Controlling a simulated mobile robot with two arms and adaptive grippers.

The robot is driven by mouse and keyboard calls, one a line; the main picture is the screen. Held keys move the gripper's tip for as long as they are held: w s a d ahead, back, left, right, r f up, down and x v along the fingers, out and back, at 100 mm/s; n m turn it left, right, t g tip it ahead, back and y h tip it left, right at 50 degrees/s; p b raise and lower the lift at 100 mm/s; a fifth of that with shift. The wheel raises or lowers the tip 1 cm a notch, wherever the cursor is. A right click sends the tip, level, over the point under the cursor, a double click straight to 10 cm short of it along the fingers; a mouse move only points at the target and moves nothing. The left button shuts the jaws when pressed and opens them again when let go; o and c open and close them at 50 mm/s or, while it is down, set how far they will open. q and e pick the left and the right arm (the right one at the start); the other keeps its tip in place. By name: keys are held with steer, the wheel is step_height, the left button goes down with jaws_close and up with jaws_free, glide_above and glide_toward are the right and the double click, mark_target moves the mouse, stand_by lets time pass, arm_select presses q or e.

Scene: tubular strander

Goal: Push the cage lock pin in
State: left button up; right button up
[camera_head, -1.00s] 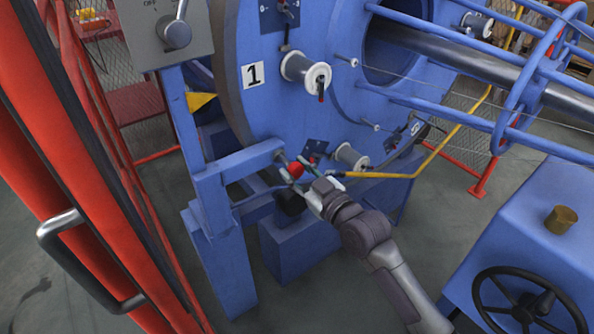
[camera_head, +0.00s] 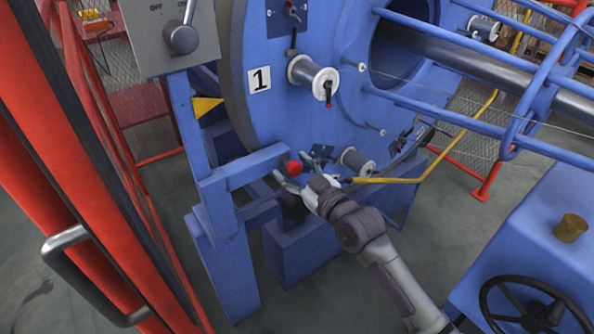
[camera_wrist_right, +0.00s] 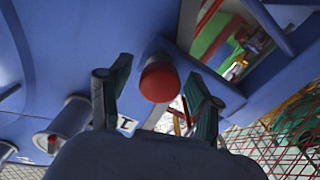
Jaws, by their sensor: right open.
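The cage lock pin shows as a red knob (camera_head: 293,168) at the end of the blue bracket beside the cage disc. In the right wrist view the red knob (camera_wrist_right: 159,80) sits on a grey shaft, between and beyond the fingertips. My right gripper (camera_head: 284,180) is open, with its fingers around the knob's place; it also shows in the right wrist view (camera_wrist_right: 160,92). I cannot tell whether any finger touches the knob. How deep the pin sits in the disc is hidden. My left gripper is not in view.
The blue cage disc (camera_head: 240,105) with label 1 (camera_head: 260,79) and white spools (camera_head: 312,77) stands behind. A yellow bar (camera_head: 400,180) runs right of my gripper. A red door frame (camera_head: 75,200) is at left. A blue cabinet with a handwheel (camera_head: 522,305) is at lower right.

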steer(key=v, duration=1.2)
